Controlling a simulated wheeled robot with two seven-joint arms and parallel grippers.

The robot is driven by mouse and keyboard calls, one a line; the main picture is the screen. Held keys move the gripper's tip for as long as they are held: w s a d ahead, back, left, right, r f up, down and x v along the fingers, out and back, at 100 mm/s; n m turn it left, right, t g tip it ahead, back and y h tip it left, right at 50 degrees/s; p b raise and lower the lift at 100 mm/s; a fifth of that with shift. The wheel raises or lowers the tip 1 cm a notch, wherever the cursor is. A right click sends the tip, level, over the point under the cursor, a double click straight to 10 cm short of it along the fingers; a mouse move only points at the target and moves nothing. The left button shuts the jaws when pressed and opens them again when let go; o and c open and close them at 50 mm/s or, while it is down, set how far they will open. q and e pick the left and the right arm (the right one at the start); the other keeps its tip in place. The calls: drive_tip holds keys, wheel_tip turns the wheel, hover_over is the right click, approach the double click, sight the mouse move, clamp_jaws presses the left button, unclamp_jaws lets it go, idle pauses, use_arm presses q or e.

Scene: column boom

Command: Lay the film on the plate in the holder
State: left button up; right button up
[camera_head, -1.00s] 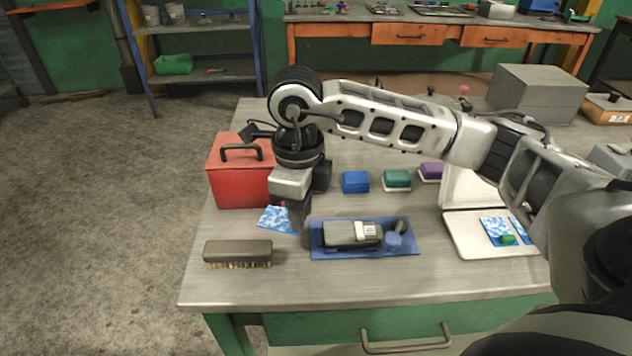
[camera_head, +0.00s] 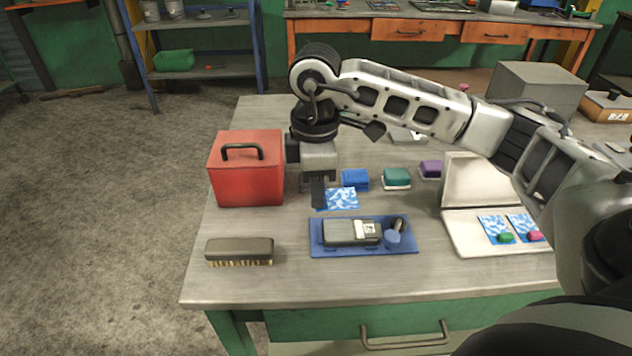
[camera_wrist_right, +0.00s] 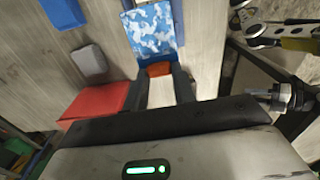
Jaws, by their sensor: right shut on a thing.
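The film is a blue-and-white patterned sheet (camera_head: 341,199). My right gripper (camera_head: 318,194) is shut on it at its left end, and the sheet sticks out to the right. In the right wrist view the film (camera_wrist_right: 150,30) extends ahead of the fingertips, with an orange-red tab (camera_wrist_right: 158,69) between them. The film is just beyond a blue tray (camera_head: 405,246) that carries a dark, flat block with a white label (camera_head: 350,232). I cannot tell for certain which thing is the holder or its plate. My left gripper is not in view.
A red box (camera_head: 246,172) stands left of the gripper, a brush (camera_head: 239,250) in front of it. Blue (camera_head: 355,178), teal (camera_head: 397,178) and purple (camera_head: 431,168) blocks lie beyond. An open white case (camera_head: 468,238) with two similar films is at right.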

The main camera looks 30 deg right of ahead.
drive_tip(key=shift+f+m, duration=0.1)
drive_tip(key=shift+m, duration=0.2)
drive_tip(key=shift+f+b, duration=0.55)
drive_tip(key=shift+f, duration=0.05)
wheel_tip(320, 180, down, 5)
drive_tip(key=b, duration=0.3)
drive_tip(key=shift+r+b, duration=0.1)
drive_tip(key=shift+b, duration=0.3)
drive_tip(key=shift+f+b, duration=0.4)
drive_tip(key=shift+f, duration=0.2)
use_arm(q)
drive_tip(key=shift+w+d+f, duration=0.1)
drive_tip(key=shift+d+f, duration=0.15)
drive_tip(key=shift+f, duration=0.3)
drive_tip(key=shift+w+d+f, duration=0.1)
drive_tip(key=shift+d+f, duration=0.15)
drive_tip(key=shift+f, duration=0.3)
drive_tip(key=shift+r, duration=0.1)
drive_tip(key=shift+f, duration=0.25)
use_arm(e)
drive_tip(key=shift+f, duration=0.1)
drive_tip(key=shift+f, duration=0.1)
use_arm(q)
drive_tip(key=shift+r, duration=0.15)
